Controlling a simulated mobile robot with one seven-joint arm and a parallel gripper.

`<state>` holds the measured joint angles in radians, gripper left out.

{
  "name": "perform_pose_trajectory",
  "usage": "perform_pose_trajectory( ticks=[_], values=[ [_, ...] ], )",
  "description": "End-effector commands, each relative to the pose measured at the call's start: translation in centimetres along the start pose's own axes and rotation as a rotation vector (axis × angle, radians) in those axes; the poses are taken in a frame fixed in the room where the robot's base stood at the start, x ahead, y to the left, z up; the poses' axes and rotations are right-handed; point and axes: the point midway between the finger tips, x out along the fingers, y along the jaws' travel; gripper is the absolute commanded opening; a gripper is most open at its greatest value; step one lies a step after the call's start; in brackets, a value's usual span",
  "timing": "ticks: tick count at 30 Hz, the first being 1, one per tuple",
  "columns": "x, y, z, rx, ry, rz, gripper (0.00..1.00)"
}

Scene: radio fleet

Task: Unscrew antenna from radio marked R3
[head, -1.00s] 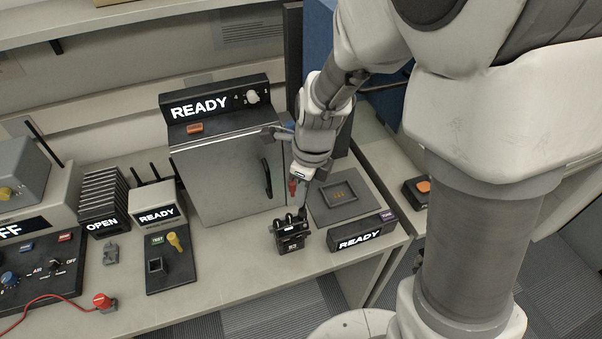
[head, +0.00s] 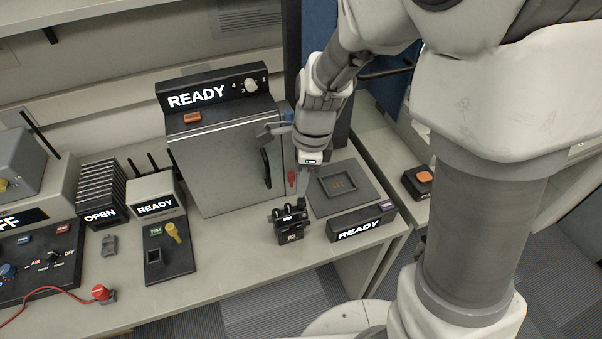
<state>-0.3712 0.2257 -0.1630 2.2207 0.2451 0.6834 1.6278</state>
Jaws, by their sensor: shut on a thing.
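The radio marked R3 (head: 291,231) is a small black block standing upright on the bench, its label facing the front. Dark knobs or stubs show along its top. My gripper (head: 301,196) points down just above the right part of the radio's top. It is shut on a thin dark piece there, which looks like the radio's antenna. The fingers hide most of the antenna, so I cannot tell whether it is still joined to the radio.
A dark pad with a square recess (head: 366,199) and a low READY box (head: 361,223) stand right of the radio. A cabinet marked READY (head: 222,165) stands behind left. A black test block (head: 168,256) is farther left. Bare bench lies left of the radio.

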Motion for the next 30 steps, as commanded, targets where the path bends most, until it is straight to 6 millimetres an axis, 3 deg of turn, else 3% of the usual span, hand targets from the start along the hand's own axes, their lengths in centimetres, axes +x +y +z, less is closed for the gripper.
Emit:
perform_pose_trajectory(
  ticks=[9, 22, 30],
  values=[
    [-0.02, -0.04, -0.01, -0.308, 0.0, 0.038, 0.0],
    [-0.01, -0.06, 0.0, -0.379, 0.0, 0.046, 0.0],
    [-0.03, -0.07, -0.01, -0.674, 0.0, 0.082, 0.0]
  ],
)
